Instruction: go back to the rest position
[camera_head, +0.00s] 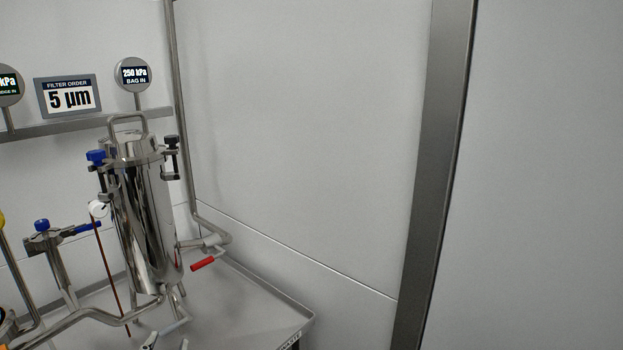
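Neither of my grippers can be made out clearly in the head view. Small grey pieces with dark edges show at the bottom edge, below the steel filter housing (146,225). They are cut off by the frame, and I cannot tell whether they are fingertips or fittings. The housing stands upright, with a blue knob (96,156) and a black knob (171,141) at its lid.
A steel-edged bench (255,305) carries pipes, a red-handled valve (203,264) and a blue-handled valve (87,227). A metal post (436,170) stands right, before bare wall panels.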

